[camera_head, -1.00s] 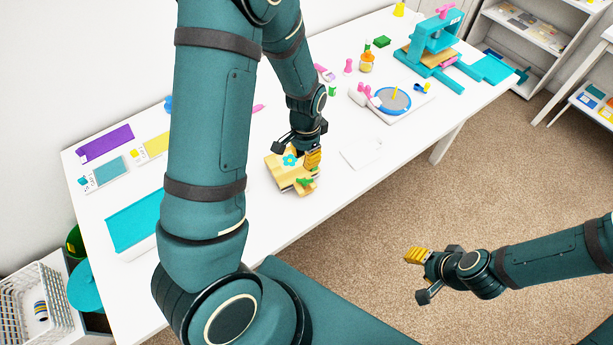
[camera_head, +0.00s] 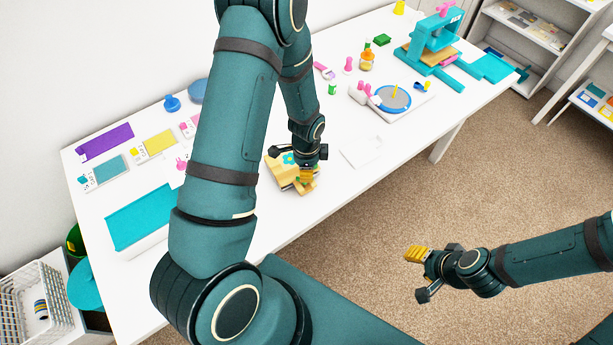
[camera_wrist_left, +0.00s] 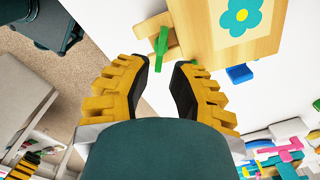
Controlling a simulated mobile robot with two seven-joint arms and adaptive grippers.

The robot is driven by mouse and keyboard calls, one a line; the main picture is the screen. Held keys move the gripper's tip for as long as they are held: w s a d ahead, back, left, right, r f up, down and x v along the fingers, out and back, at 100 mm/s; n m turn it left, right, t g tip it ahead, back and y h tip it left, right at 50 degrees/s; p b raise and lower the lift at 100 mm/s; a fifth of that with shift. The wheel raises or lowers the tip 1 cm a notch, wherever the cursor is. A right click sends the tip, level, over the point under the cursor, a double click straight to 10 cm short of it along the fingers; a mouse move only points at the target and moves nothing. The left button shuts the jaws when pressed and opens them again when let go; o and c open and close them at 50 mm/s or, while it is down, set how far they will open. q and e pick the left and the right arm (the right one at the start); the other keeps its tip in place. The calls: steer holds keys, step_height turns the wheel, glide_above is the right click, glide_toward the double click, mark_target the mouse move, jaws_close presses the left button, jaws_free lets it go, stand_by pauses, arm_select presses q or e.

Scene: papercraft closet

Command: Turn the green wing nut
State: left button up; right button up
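The green wing nut (camera_wrist_left: 162,46) shows in the left wrist view at the edge of a wooden flower press (camera_wrist_left: 258,46). The press has a blue flower on its top and also shows on the white table in the head view (camera_head: 274,165). My left gripper (camera_wrist_left: 162,82) is open and empty, its two yellow-padded fingers apart. The wing nut lies just beyond the fingertips, near the gap between them. In the head view my left gripper (camera_head: 306,174) is over the press and hides much of it. My right gripper (camera_head: 415,255) is away from the table, over the carpet.
A blue turntable (camera_head: 408,98) and a teal press (camera_head: 432,60) stand toward the far end of the white table. A white sheet (camera_head: 362,151) lies right of the flower press. Trays and small coloured pieces lie at the left.

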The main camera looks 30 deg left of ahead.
arm_select(q)
steer(key=shift+f, duration=2)
jaws_close()
